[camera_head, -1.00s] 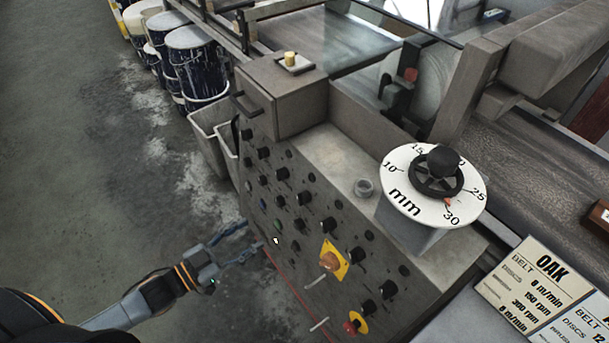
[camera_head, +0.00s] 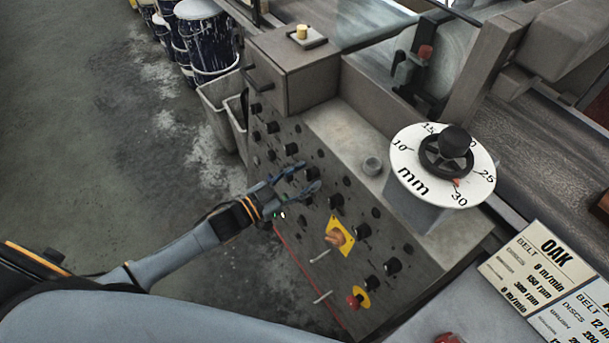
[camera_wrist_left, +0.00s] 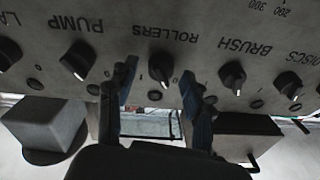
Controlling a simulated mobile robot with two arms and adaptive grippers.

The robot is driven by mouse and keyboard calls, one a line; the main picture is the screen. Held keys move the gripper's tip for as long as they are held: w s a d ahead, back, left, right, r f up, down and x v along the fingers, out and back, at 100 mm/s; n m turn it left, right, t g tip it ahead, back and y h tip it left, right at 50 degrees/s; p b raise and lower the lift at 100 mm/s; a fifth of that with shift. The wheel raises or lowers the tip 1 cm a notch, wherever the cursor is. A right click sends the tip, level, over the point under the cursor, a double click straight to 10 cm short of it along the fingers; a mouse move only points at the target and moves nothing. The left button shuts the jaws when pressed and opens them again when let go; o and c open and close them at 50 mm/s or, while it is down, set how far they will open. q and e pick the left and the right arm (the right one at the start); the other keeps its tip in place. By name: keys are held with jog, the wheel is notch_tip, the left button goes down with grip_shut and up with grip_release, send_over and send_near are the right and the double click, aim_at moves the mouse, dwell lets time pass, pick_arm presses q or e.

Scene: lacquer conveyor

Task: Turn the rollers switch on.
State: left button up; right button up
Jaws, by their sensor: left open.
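The rollers switch (camera_wrist_left: 161,66) is a black rotary knob under the label ROLLERS, which reads upside down in the left wrist view. My left gripper (camera_wrist_left: 160,85) is open, with one finger on either side of this knob in that view. I cannot tell whether the fingers touch it. In the head view my left gripper (camera_head: 307,178) reaches in front of the grey control panel (camera_head: 325,255) from the left and covers part of its knobs. The right gripper is not in view.
The pump knob (camera_wrist_left: 78,60) and the brush knob (camera_wrist_left: 232,76) sit close on either side. A yellow-plated switch (camera_head: 339,236) and a red button (camera_head: 355,299) are lower on the panel. A round mm dial (camera_head: 443,165) stands on top. Bins (camera_head: 222,107) stand behind.

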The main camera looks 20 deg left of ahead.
pick_arm(q)
jog(key=shift+w+d, duration=0.1)
jog(key=shift+w, duration=0.05)
grip_shut()
jog(key=shift+m, duration=0.5)
jog(key=m+g+h+b, duration=0.1)
jog(key=m, duration=0.4)
jog(key=shift+f, duration=0.1)
jog(key=m, duration=0.3)
jog(key=m+g+h, duration=0.1)
jog(key=m, duration=0.3)
jog(key=shift+m+g, duration=0.3)
